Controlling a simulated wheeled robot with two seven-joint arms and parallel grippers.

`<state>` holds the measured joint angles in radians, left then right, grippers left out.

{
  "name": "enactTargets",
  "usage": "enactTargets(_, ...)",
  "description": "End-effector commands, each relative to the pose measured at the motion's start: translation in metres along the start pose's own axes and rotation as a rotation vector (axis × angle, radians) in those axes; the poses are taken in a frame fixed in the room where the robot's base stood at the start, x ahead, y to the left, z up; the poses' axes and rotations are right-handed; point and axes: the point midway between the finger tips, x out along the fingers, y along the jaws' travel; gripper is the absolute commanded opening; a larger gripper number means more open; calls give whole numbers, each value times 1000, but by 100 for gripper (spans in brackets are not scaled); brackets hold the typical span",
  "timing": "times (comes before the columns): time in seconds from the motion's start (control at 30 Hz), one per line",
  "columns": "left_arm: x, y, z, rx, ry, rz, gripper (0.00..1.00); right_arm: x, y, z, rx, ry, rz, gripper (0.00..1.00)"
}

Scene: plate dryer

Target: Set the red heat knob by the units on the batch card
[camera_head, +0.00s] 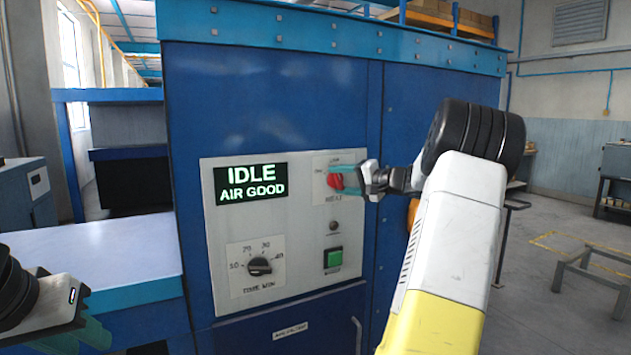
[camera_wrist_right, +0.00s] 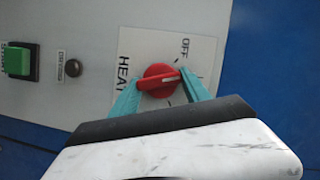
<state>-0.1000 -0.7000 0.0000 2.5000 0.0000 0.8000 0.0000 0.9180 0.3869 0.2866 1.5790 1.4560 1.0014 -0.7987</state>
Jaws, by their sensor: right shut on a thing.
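The red heat knob (camera_head: 336,181) is on the upper right of the grey control panel, above the word HEAT. My right gripper (camera_head: 345,178) is shut on it. In the right wrist view, the teal fingertips of this gripper (camera_wrist_right: 160,88) sit on either side of the red knob (camera_wrist_right: 155,80). The knob's pale pointer line points away from the word HEAT, clear of the OFF label; the label it faces is not readable. My left gripper (camera_head: 88,325) is at the lower left, away from the panel, its finger gap unclear. No batch card is visible.
The panel (camera_head: 222,290) also has a display (camera_head: 251,183) reading IDLE, AIR GOOD, a black timer knob (camera_head: 260,266) and a green button (camera_head: 333,258). A pale-topped table (camera_head: 90,255) adjoins the blue dryer at left. Open floor lies at right.

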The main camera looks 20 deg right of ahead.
Motion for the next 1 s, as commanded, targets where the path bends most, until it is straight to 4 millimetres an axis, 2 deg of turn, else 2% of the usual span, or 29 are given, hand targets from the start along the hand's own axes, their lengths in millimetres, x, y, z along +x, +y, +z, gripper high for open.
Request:
enactTargets(0.43, 0, 0, 0, 0, 0, 0, 30, 0, 3, 0, 265, 1, -108, 14)
enactTargets(1.0, 0, 0, 0, 0, 0, 0, 30, 0, 4, 0, 328, 2, -134, 14)
